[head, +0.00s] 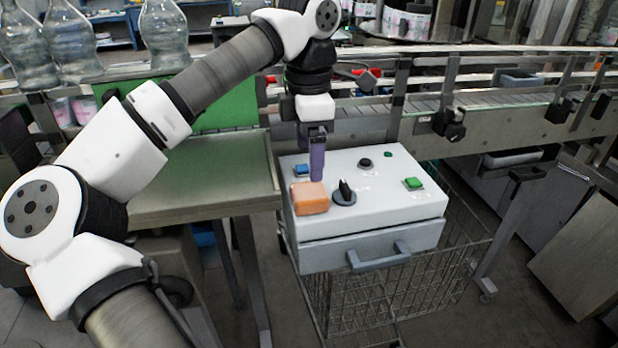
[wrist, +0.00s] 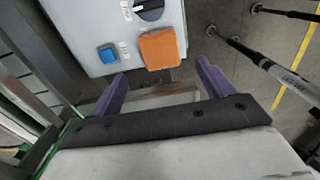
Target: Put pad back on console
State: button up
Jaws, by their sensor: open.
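The pad is an orange block (head: 310,198) lying on the left part of the console's top, beside the black knob. The console (head: 375,215) is a light grey box with a drawer-like front and a handle. In the wrist view the pad (wrist: 159,49) sits at the console's edge, next to the blue button. My gripper (head: 317,176) has purple fingers and hangs pointing down above the console, just behind the pad in the head view. In the wrist view my gripper (wrist: 160,80) is open and empty, its fingers apart, with the pad beyond them. Whether the fingers touch the console is unclear.
The console top carries a black knob (head: 344,192), a blue button (head: 301,171) and a green button (head: 413,183). A wire basket cart (head: 385,285) stands below.

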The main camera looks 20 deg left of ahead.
jog(key=shift+r, duration=1.65)
